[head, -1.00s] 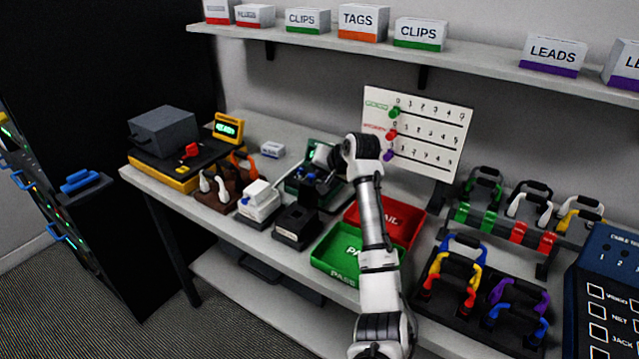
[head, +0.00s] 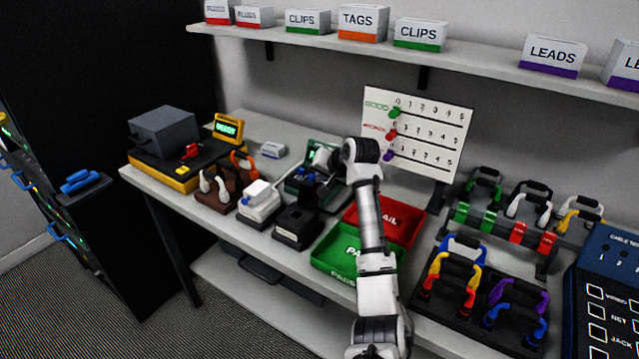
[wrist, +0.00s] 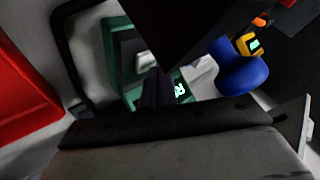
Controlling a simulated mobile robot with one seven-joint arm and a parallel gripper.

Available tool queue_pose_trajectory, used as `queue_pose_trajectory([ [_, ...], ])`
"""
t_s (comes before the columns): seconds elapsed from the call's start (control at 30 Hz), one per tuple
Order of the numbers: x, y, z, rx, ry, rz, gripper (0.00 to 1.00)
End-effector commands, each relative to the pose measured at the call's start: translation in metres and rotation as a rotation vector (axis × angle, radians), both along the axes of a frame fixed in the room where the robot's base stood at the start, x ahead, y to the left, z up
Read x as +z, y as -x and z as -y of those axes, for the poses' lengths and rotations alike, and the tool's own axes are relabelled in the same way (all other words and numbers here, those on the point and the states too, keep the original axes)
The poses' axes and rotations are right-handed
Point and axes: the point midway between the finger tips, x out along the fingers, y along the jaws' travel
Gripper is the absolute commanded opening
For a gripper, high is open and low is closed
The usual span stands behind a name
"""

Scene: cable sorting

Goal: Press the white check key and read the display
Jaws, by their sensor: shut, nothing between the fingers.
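The dark green tester (head: 292,184) stands on the bench, partly hidden behind my gripper. In the wrist view, the green tester (wrist: 112,42) shows a pale key (wrist: 143,62) and a small lit display (wrist: 179,90). The display's characters are tilted and too small to read surely. My gripper (wrist: 156,88) is shut and empty, its dark fingers in front of the tester, close to the key. I cannot tell whether they touch it. In the head view, my gripper (head: 309,180) is over the tester, small and hard to make out.
The red FAIL tray (head: 412,232) and green PASS tray (head: 335,238) lie right of the tester. A white-topped block (head: 258,205) and a black block (head: 297,228) stand in front. A score board (head: 430,130) with coloured pegs stands behind. A yellow unit (head: 229,128) reads READY.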

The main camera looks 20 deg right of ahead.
Motion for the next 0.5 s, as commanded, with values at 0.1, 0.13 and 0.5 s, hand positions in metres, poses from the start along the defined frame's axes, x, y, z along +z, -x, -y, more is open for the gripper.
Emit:
queue_pose_trajectory([
  [0.1, -0.0001, 0.0000, -0.0001, 0.000, 0.000, 0.000, 0.00],
  [0.13, -0.0003, -0.0001, -0.0002, 0.000, 0.000, 0.000, 0.00],
  [0.5, -0.0046, -0.0001, -0.0002, 0.001, 0.000, -0.001, 0.00],
])
